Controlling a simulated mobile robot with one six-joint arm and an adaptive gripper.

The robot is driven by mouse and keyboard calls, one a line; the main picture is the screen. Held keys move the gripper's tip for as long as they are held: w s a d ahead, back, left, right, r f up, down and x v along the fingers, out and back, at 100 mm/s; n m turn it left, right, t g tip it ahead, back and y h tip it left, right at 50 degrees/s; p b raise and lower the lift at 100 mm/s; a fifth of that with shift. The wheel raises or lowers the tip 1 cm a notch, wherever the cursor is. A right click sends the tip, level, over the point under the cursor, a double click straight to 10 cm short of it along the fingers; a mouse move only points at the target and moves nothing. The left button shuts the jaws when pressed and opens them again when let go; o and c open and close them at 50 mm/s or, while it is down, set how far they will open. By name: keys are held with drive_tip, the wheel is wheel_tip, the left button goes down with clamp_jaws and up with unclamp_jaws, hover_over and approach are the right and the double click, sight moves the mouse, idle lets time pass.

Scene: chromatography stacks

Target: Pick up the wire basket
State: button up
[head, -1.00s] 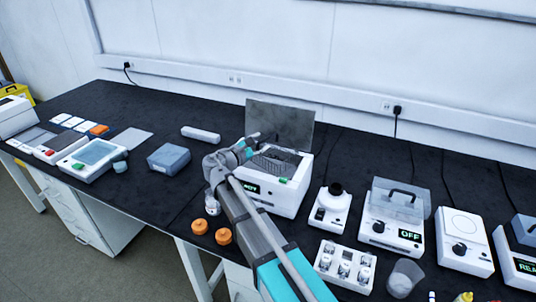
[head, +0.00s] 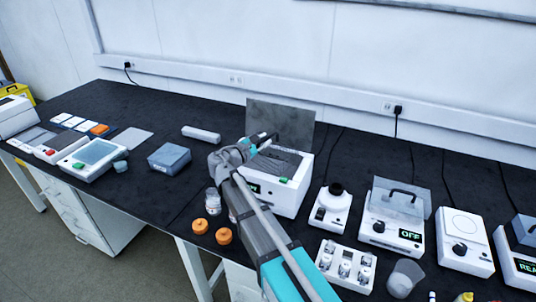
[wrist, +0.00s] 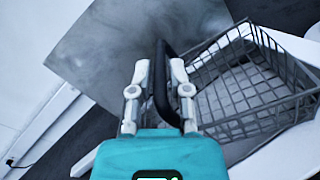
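The wire basket (wrist: 245,85) is a grey mesh basket with a black handle (wrist: 161,85). In the head view the basket (head: 278,162) is at the open top of the white bath unit (head: 283,200), its left part hidden by my arm. In the wrist view its mesh overlaps the unit's white rim, so it appears somewhat raised. My gripper (wrist: 159,82) has its two pale fingers close on either side of the handle and appears shut on it. In the head view my gripper (head: 258,142) is above the unit's left side.
The unit's grey lid (head: 282,122) stands open behind the basket. Two orange caps (head: 212,231) and a small jar lie in front. A blue-grey box (head: 169,159) is to the left. A black-knobbed device (head: 333,208) and a vial rack (head: 345,266) are to the right.

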clamp_jaws()
drive_tip(key=shift+r, duration=0.2)
wheel_tip(320, 180, up, 2)
drive_tip(key=p, duration=0.2)
drive_tip(key=shift+r+p, duration=0.1)
drive_tip(key=shift+p, duration=0.2)
drive_tip(key=s+d+r+p, duration=0.4)
drive_tip(key=s+r+p, duration=0.6)
drive_tip(key=s, duration=0.3)
drive_tip(key=shift+s+r, duration=0.2)
drive_tip(key=shift+s, duration=0.05)
drive_tip(key=shift+s, duration=0.15)
idle(0.3)
